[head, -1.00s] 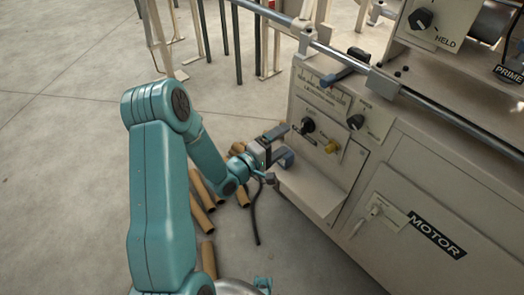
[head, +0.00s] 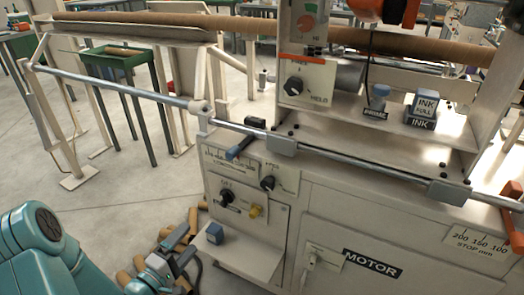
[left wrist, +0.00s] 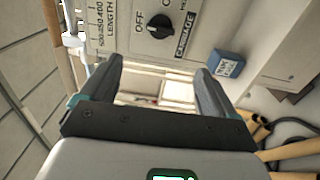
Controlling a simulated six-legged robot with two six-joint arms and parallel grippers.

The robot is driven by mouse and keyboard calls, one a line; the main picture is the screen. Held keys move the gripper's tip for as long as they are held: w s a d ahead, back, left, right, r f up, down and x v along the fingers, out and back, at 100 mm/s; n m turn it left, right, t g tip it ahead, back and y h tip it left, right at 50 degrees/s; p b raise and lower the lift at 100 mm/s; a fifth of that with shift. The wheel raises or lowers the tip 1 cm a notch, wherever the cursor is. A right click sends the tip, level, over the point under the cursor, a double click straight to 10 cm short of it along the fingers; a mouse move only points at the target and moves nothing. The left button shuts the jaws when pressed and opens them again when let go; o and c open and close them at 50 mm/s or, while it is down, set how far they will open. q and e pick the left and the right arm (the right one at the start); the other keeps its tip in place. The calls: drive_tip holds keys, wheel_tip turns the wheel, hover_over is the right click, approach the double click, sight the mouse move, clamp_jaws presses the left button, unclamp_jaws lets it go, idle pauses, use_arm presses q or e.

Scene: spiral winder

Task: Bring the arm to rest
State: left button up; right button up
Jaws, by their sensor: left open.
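My left gripper (head: 180,246) is low at the left of the machine in the head view, beside the small cream shelf (head: 240,258). Its two dark fingers stand apart with nothing between them, as the left wrist view (left wrist: 155,75) also shows. A small blue block (head: 214,233) sits on the left end of the shelf, just right of the fingers and apart from them. The block also shows in the left wrist view (left wrist: 228,62), right of the fingers, with blurred lettering. My right gripper is in neither view.
Cardboard tubes (left wrist: 290,150) lie on the floor below. A steel rail (head: 330,152) crosses the machine's front. INK (head: 422,110) and PRIME (head: 377,100) blocks stand higher up.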

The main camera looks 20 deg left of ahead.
use_arm(q)
drive_tip(key=w+d+m+g+h, duration=0.15)
drive_tip(key=w+d+h, duration=0.3)
drive_tip(key=d, duration=0.85)
drive_tip(key=s+d+f+m+g, duration=0.1)
drive_tip(key=d+f+m+g, duration=0.35)
drive_tip(key=d+f, duration=0.5)
drive_tip(key=s+d+f+m+g+y, duration=0.1)
drive_tip(key=s+f+m+g, duration=0.45)
drive_tip(key=s, duration=0.25)
drive_tip(key=s+d+f+m+g+y, duration=0.1)
drive_tip(key=s+d+f+m+g, duration=0.1)
drive_tip(key=s+f+m+g, duration=0.5)
wheel_tip(320, 180, up, 25)
drive_tip(key=s+n+p, duration=0.1)
drive_tip(key=n+p, duration=0.2)
drive_tip(key=p, duration=2.1)
drive_tip(key=shift+s+r+t, duration=0.15)
drive_tip(key=shift+s+t, duration=0.2)
drive_tip(key=shift+t, duration=0.1)
drive_tip(key=shift+a, duration=0.1)
